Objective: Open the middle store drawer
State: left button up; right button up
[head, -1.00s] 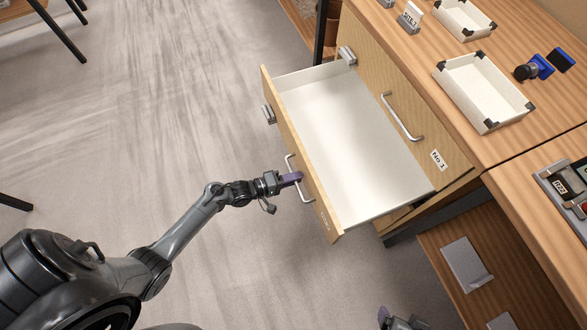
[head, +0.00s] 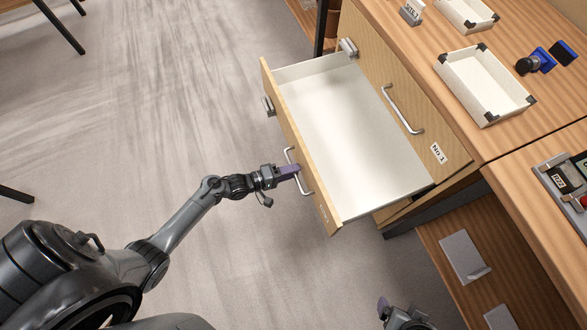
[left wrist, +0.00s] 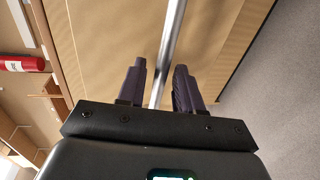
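The middle store drawer (head: 285,140) stands pulled far out below the closed drawer labelled No 1 (head: 415,110). Its white inside (head: 350,130) is empty. Its front carries a metal bar handle (head: 291,156) and a small label too blurred to read. My left gripper (head: 290,171) is at this handle. In the left wrist view the handle bar (left wrist: 173,35) passes between the two dark fingers (left wrist: 158,85), with gaps beside it, so the gripper looks open around the bar. My right gripper (head: 392,308) shows only partly at the bottom edge; its opening is hidden.
The wooden worktop holds a white tray (head: 484,85) with dark corners, a second tray, and blue stamp-like objects (head: 541,60). A lower shelf (head: 500,270) holds grey bookend-like pieces. The floor (head: 180,110) left of the drawer is clear. A red cylinder (left wrist: 22,64) shows in the left wrist view.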

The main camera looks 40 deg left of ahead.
pick_arm(q)
jog(key=p+v, duration=0.2)
jog(key=v, duration=0.8)
